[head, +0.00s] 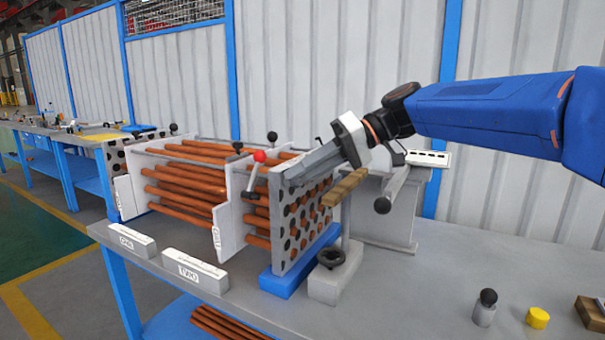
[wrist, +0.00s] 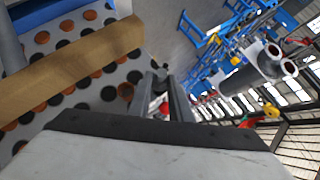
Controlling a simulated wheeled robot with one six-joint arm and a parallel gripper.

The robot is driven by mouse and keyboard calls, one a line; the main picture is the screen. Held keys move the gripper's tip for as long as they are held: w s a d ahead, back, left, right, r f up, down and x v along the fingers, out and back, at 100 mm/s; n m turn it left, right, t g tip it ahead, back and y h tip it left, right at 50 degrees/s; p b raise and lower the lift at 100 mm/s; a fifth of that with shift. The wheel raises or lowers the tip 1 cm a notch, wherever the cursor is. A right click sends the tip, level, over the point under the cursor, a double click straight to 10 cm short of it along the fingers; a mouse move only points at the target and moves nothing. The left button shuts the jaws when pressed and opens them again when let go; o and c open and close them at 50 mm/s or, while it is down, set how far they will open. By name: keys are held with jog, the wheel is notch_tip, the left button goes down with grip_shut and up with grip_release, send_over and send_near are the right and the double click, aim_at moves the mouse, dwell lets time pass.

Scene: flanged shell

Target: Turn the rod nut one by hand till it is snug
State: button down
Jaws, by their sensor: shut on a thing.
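My gripper (head: 290,178) reaches in from the right, its long grey fingers at the upper left corner of the drilled tube plate (head: 284,262). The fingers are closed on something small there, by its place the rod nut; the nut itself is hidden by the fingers. In the wrist view the fingertips (wrist: 161,80) point away from me, close together, beside the plate (wrist: 98,97) with its black and copper holes. A grey rod (head: 182,160) runs along the top of the copper tube bundle (head: 185,190) towards that corner.
A wooden bar (head: 345,186) on a stand with a black handwheel (head: 331,257) is just right of the plate, below my arm. A red-knobbed lever (head: 259,157) stands close left of the fingers. White labelled blocks (head: 195,270) line the front edge.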

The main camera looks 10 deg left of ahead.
jog(key=shift+w+f+m+g+y, duration=0.1)
jog(key=shift+f+m+g+y, duration=0.05)
jog(key=shift+m+g+y, duration=0.35)
jog(key=shift+w+f+m+g+y, duration=0.15)
jog(key=shift+m+g+y, duration=0.2)
jog(key=shift+g, duration=0.25)
jog(key=c, duration=1.6)
grip_release()
jog(key=shift+d, duration=0.1)
jog(key=v, duration=1.7)
jog(key=shift+d+r, duration=0.15)
